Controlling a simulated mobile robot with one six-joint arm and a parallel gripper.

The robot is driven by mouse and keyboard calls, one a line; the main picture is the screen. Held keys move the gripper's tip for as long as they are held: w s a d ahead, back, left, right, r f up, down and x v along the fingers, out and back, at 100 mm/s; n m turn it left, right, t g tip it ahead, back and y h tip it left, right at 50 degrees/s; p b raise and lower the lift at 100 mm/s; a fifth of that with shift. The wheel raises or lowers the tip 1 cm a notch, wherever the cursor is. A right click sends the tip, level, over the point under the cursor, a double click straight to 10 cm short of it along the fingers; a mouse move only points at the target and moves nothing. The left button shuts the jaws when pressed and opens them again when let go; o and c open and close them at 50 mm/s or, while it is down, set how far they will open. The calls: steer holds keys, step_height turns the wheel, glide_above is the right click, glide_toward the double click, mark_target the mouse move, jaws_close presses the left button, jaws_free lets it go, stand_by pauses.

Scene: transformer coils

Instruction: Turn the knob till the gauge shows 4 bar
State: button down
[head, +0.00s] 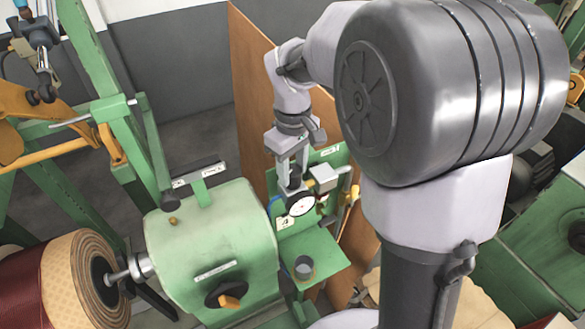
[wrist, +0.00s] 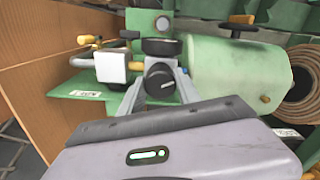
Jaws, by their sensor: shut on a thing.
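The dark round knob (wrist: 160,82) sits between the two fingers of my gripper (wrist: 161,90) in the wrist view. My gripper is shut on it, coming from above. In the head view my gripper (head: 294,174) reaches down over the dark knob (head: 294,184), which it partly hides. The pressure gauge (head: 301,204) is just below, with a white face and a dark rim. Its reading is too small to make out. In the wrist view the gauge (wrist: 160,46) shows only from above as a dark round body, its face hidden.
A pale box-shaped fitting (head: 323,178) stands right beside the gauge on a green panel. A green shelf (head: 322,254) with a grey cup (head: 304,266) lies below. A green machine housing (head: 217,246) stands close on the left. A wooden partition (head: 251,100) rises behind.

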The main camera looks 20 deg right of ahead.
steer(key=m, duration=0.5)
steer(key=shift+m+b, duration=0.3)
steer(key=m+b, duration=0.1)
steer(key=m, duration=0.4)
steer(key=shift+m, duration=0.3)
steer(key=m+b, duration=0.1)
steer(key=m, duration=0.4)
steer(key=m+b, duration=0.2)
steer(key=m, duration=0.3)
steer(key=shift+m, duration=0.4)
steer(key=c, duration=0.9)
jaws_free()
steer(key=shift+o, duration=0.2)
